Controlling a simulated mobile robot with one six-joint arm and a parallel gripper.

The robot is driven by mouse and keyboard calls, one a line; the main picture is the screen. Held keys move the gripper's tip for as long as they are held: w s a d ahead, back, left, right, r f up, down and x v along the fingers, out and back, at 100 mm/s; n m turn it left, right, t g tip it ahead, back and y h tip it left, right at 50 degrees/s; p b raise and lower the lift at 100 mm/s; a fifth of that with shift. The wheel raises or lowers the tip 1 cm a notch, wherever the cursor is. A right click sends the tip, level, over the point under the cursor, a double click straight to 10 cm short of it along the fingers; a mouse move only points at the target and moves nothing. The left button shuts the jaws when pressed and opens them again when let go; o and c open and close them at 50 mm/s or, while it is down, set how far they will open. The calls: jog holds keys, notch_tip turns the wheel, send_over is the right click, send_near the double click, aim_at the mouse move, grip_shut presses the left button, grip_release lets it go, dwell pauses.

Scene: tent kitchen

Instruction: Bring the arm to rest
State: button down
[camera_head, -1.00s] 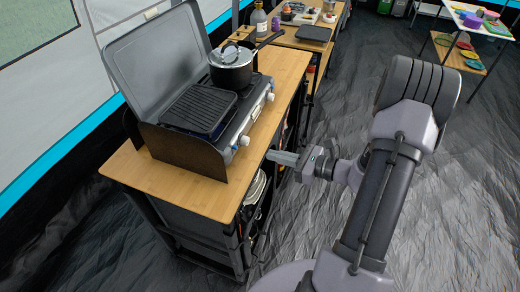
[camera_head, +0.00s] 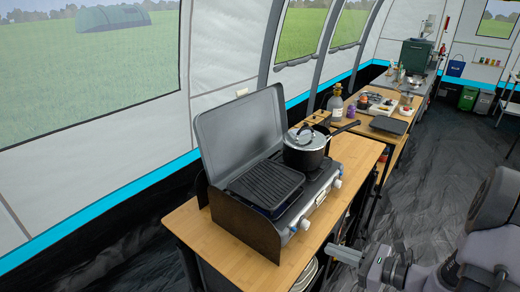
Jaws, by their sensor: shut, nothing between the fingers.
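My gripper (camera_head: 345,254) is shut and empty at the lower right of the head view. It points left, in front of the side edge of the wooden counter (camera_head: 183,219), and I see no contact. My arm (camera_head: 480,255) is partly cut off by the right edge of the frame.
A camping stove (camera_head: 262,232) with a raised lid stands on the counter. It holds a ribbed griddle (camera_head: 265,187) and a lidded black pot (camera_head: 305,157). More tables with a bottle (camera_head: 335,105) and a dark tray (camera_head: 388,125) stand behind. The dark floor (camera_head: 440,145) at right is clear.

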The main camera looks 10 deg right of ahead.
jog(key=s+a+r+n+g+h, duration=0.1)
jog(key=s+a+r+n+g, duration=0.2)
jog(key=a+r+n+g, duration=0.35)
jog(key=s+a+r+n+g, duration=0.35)
jog(key=a+n, duration=0.35)
jog(key=a, duration=0.4)
jog(key=s+a+r+n+t+h, duration=0.3)
jog(key=s+r+n+h, duration=0.3)
jog(key=s+n, duration=0.3)
jog(key=shift+a+r+n+t, duration=0.15)
jog(key=shift+r+n+t, duration=0.2)
jog(key=shift+n+t, duration=0.1)
